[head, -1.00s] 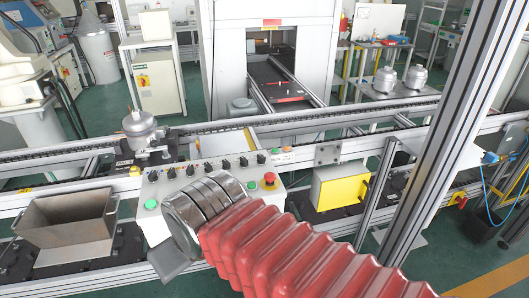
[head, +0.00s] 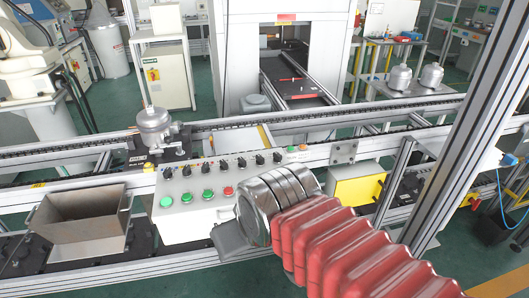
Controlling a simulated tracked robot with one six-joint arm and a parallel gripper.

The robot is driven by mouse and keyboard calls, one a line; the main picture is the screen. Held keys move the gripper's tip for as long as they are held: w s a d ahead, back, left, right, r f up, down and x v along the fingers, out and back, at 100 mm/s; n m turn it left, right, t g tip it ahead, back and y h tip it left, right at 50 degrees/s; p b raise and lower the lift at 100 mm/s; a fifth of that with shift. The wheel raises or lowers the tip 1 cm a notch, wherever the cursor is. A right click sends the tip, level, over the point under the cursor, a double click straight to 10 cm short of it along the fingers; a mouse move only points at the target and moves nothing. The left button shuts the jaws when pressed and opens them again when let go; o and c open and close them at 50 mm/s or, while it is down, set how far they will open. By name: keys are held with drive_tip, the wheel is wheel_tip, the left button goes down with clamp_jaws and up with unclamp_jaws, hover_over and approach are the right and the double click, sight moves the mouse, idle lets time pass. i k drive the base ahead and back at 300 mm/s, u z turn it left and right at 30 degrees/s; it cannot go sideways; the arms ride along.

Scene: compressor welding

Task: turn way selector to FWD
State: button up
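The control panel (head: 200,217) is a light box on the near side of the conveyor. A row of small black selector knobs (head: 223,165) runs along its upper part. Their labels are too small to read, so I cannot tell which is the way selector or where it points. Below the knobs are three green buttons (head: 186,198) and a red button (head: 228,191). My arm's silver wrist covers the panel's right end. My gripper (head: 231,241) shows only as a grey part at the panel's lower right; its fingers cannot be made out.
An open metal bin (head: 85,240) stands left of the panel. A silver compressor (head: 155,130) sits on the conveyor behind it. A yellow box (head: 355,190) and an aluminium post (head: 460,140) stand to the right. The conveyor rail (head: 330,120) runs behind the panel.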

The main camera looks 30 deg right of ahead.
sight(260, 160)
drive_tip(key=u, duration=0.05)
drive_tip(key=i, duration=1)
drive_tip(key=z, duration=0.05)
